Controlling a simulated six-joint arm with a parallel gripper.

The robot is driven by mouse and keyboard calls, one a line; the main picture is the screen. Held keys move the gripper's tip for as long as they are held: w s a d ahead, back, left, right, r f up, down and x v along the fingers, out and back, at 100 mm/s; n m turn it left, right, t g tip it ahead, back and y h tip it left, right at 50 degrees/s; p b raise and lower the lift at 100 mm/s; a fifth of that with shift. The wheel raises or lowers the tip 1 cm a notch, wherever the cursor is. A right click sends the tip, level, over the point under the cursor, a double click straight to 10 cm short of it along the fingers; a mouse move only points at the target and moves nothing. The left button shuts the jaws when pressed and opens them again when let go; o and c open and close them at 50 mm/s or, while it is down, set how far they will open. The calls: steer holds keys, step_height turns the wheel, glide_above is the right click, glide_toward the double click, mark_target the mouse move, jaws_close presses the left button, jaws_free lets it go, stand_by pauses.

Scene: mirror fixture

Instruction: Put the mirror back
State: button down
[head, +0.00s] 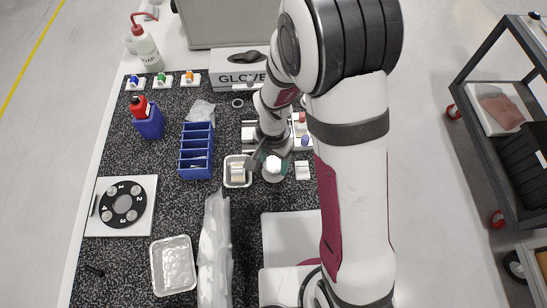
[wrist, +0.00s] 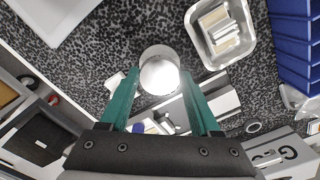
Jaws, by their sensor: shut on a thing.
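The mirror (wrist: 160,74) is a round, shiny disc with a pale cylindrical rim. In the wrist view it sits between the tips of my gripper's two green fingers (wrist: 160,80). My gripper (head: 272,163) is shut on it. In the head view the mirror (head: 274,168) shows as a pale round end under my gripper, just right of a small metal tray. A white fixture (wrist: 220,102) with small coloured parts lies behind the fingers in the wrist view; my arm and gripper partly hide it. It also shows in the head view (head: 301,127).
The small tray (head: 227,181) holds pale blocks. A blue rack (head: 196,142) stands left of it. An empty metal tray (head: 172,265), a numbered round plate (head: 121,204) and a plastic-wrapped item (head: 214,250) lie nearer. A glove box (head: 235,70) stands behind.

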mark_target(275, 166)
steer(key=shift+f, duration=1.2)
steer(key=shift+c, duration=0.5)
jaws_free()
steer(key=shift+f, duration=0.1)
step_height(275, 166, up, 13)
steer(key=s+d+r+n+y, duration=0.1)
steer(key=s+r, duration=0.3)
steer(key=s, duration=0.5)
steer(key=s+d+r+n, duration=0.1)
steer(key=s+d+r, duration=0.2)
steer(key=s, duration=0.6)
steer(key=shift+d+r+y, duration=0.3)
steer(key=shift+r+y, duration=0.1)
steer(key=shift+r, duration=0.15)
steer(key=shift+s, duration=0.1)
